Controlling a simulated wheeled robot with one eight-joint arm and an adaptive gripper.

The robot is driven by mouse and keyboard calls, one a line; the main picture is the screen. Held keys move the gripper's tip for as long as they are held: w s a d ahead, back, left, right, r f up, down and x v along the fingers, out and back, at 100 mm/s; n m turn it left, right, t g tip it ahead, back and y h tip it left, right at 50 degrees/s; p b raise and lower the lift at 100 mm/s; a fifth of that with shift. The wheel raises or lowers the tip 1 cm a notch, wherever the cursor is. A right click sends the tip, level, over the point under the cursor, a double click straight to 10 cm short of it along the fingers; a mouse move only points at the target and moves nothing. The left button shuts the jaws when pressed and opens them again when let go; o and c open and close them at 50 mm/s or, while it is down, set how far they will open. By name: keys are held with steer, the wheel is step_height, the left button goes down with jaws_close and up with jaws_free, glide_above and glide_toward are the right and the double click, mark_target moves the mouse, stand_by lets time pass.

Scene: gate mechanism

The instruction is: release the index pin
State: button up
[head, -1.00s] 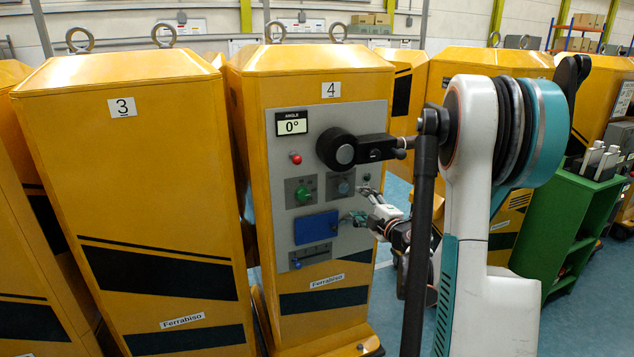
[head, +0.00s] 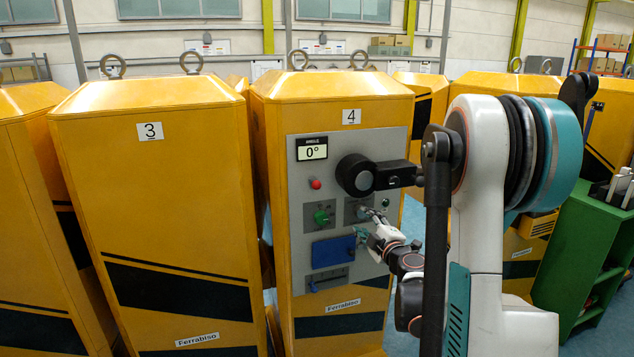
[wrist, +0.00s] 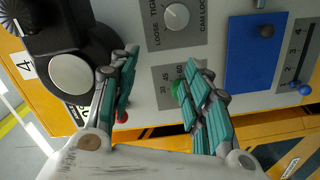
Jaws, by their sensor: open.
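Cabinet 4 has a grey control panel (head: 300,225) with an angle display (head: 312,149) at 0°. No part is readably labelled as the index pin, so I cannot tell which it is. A small red knob (head: 315,183) sits below the display; in the wrist view (wrist: 122,117) my left finger partly covers it. A green knob (head: 321,217) is partly hidden by my right finger in the wrist view (wrist: 175,90). A grey LOOSE/TIGHT cam lock knob (wrist: 176,16) is beyond the fingertips. My gripper (wrist: 168,62) is open and empty before the panel, also in the head view (head: 365,225).
A black round hub with an arm (head: 355,175) juts from the panel, close to my left finger in the wrist view (wrist: 70,80). A blue plate (head: 333,251) and a blue-knobbed slider (wrist: 305,89) lie beside. Cabinet 3 (head: 150,220) stands left; a green shelf (head: 590,250) stands right.

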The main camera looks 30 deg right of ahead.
steer(key=w+a+r+m+h+p, duration=0.1)
steer(key=w+a+r+m+p, duration=0.15)
steer(key=a+r+m, duration=0.35)
steer(key=m+g+h+p, duration=0.1)
steer(key=m+h+p, duration=0.1)
steer(key=m+p, duration=0.15)
glide_toward(317, 187)
steer(key=b+x, duration=0.2)
steer(key=x, duration=0.9)
steer(key=shift+w+d, duration=0.15)
steer(key=shift+w, duration=0.1)
